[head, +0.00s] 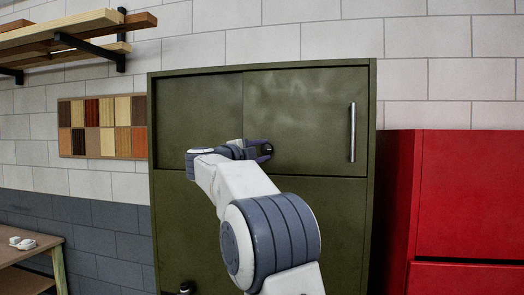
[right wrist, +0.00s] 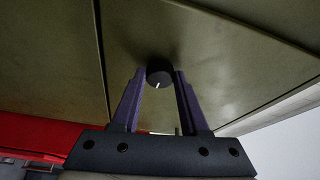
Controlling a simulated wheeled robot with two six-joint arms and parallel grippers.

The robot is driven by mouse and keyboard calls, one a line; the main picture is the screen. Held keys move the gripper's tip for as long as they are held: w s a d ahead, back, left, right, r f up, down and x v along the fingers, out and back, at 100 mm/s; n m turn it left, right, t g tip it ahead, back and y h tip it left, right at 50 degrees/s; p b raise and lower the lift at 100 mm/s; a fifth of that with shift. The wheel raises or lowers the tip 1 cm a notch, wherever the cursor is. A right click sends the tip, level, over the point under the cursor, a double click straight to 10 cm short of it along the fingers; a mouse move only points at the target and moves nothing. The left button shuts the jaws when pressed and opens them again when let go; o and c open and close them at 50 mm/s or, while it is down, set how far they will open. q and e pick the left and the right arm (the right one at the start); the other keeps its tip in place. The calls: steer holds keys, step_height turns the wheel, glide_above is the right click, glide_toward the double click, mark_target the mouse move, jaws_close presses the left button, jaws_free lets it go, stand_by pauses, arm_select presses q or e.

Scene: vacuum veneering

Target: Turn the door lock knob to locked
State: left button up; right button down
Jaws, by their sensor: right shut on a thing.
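The lock knob (right wrist: 159,72) is a small round black knob with a short white mark on its face. In the right wrist view the mark points down toward my gripper. The knob sits on the olive-green cabinet door (head: 305,105), which is closed; in the head view it is mostly hidden by my gripper. My right gripper (head: 263,150) is shut on the knob, with one finger on each side of it; it also shows in the right wrist view (right wrist: 158,85). My left gripper is not in view.
A vertical silver handle (head: 352,132) stands out from the door at right. A red cabinet (head: 470,190) stands to the right. Wood shelves (head: 75,35) and a panel of wood samples (head: 100,127) are on the wall at left. A wooden table (head: 30,252) is at lower left.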

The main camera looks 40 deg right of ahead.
steer(key=shift+c, duration=2.1)
jaws_free()
steer(key=b+v, duration=0.4)
steer(key=v, duration=0.6)
steer(key=shift+a, duration=0.2)
steer(key=shift+f, duration=0.1)
